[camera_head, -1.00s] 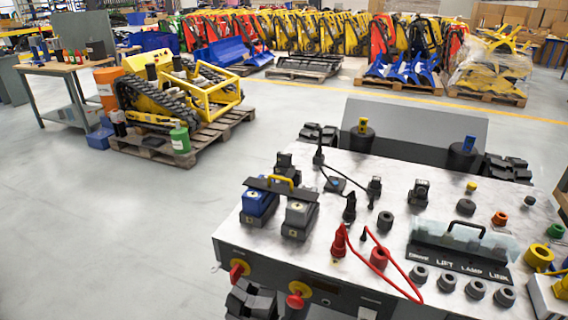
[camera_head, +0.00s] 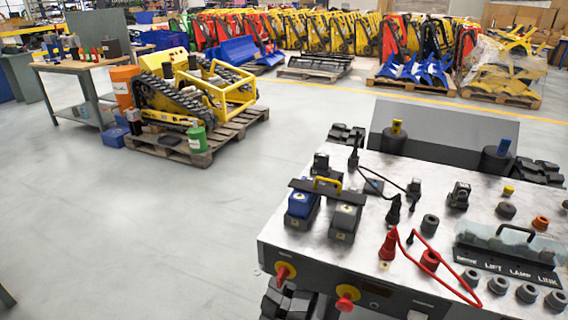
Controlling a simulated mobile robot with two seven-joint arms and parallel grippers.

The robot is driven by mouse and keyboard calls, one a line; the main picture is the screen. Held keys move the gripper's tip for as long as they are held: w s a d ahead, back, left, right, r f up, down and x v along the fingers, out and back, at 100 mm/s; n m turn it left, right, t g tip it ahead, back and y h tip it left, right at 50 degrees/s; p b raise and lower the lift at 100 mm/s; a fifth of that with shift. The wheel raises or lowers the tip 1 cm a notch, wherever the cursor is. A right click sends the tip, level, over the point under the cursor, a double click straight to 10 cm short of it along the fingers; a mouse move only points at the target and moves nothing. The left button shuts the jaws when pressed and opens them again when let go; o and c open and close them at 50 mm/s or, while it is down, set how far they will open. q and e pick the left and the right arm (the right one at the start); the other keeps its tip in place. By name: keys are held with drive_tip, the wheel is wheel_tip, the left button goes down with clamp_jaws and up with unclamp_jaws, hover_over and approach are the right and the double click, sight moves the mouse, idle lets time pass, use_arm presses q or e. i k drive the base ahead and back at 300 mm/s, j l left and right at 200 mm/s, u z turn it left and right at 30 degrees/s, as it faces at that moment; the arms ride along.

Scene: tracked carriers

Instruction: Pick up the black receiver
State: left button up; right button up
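Neither of my grippers is in view. I cannot tell for sure which thing is the black receiver. A small flat black thing (camera_head: 169,140) lies on the front edge of the wooden pallet, beside the yellow tracked carrier. A dark upright box (camera_head: 112,49) stands on the workbench at the left. Several small black parts, such as a black block (camera_head: 459,195), stand on the metal-topped panel (camera_head: 290,231) at the right.
The yellow tracked carrier (camera_head: 226,94) sits on a wooden pallet (camera_head: 228,136) with a green can (camera_head: 197,139). A blue box (camera_head: 111,137) is on the floor beside it. The workbench (camera_head: 75,64) is at the left. The grey floor (camera_head: 150,230) in front is clear.

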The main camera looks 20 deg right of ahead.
sight(321, 161)
drive_tip(key=i+j+u, duration=0.55)
drive_tip(key=j+u, duration=0.15)
drive_tip(key=i+j+z, duration=0.25)
drive_tip(key=i, duration=0.3)
drive_tip(key=i+j+z, duration=0.25)
drive_tip(key=i, duration=0.25)
drive_tip(key=i+l+z, duration=0.1)
drive_tip(key=i+z, duration=0.45)
drive_tip(key=z, duration=0.25)
drive_tip(key=i+z, duration=0.3)
drive_tip(key=z, duration=0.15)
